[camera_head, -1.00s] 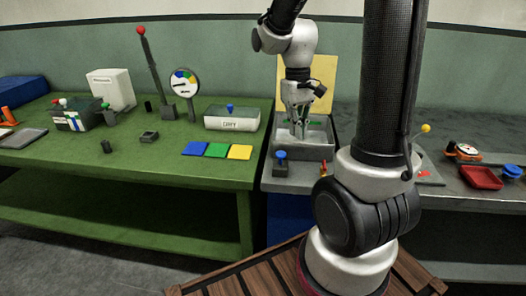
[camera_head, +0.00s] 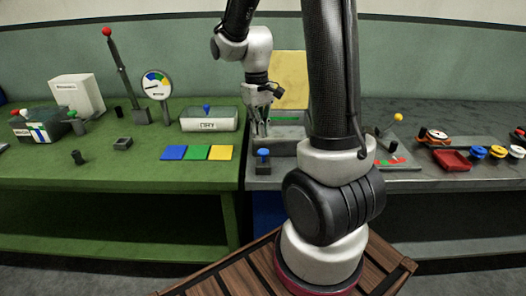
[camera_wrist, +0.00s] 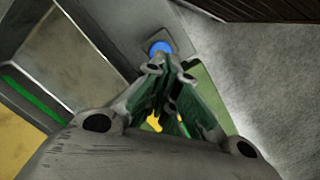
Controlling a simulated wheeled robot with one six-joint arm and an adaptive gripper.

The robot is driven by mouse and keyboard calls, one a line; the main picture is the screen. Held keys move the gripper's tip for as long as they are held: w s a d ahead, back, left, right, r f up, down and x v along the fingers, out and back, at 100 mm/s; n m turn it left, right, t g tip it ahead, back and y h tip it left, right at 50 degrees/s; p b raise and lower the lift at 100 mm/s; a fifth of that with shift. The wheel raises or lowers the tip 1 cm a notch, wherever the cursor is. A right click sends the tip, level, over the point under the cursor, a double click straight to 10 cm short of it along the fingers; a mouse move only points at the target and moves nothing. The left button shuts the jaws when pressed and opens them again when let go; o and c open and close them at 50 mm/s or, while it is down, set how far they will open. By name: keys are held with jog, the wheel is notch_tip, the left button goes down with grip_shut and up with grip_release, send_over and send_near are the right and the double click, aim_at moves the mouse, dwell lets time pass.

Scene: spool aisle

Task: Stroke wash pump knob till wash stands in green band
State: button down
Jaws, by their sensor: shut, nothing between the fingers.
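A blue pump knob (camera_head: 263,153) stands on a small dark block at the front left of the grey table. Behind it is a grey wash tray (camera_head: 287,148) with a green band (camera_head: 287,118) along its far inner wall. My arm column hides the tray's right part. My gripper (camera_head: 262,131) is shut and empty, tips pointing down, above and slightly behind the knob. In the wrist view, the blue knob (camera_wrist: 160,48) shows just beyond my fingertips (camera_wrist: 172,70); contact cannot be told. The green band (camera_wrist: 35,98) shows at left. The wash level cannot be made out.
The green table (camera_head: 130,170) to the left holds a white box (camera_head: 209,120) with a blue knob, a round dial (camera_head: 157,85) and coloured squares (camera_head: 197,153). A red tray (camera_head: 452,160) and a yellow-tipped lever (camera_head: 398,117) lie right of my column.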

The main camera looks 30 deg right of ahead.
aim_at(261, 149)
jog(key=shift+s+f, duration=0.15)
jog(key=shift+f, duration=1)
jog(key=shift+s+f, duration=0.1)
jog(key=shift+f, duration=1)
jog(key=shift+f, duration=1.45)
jog(key=shift+w+a+r, duration=0.1)
jog(key=shift+w+r, duration=0.2)
jog(key=shift+w, duration=0.5)
jog(key=shift+w+r, duration=0.25)
jog(key=shift+w, duration=0.5)
notch_tip(261, 149, up, 12)
jog(key=w, duration=0.1)
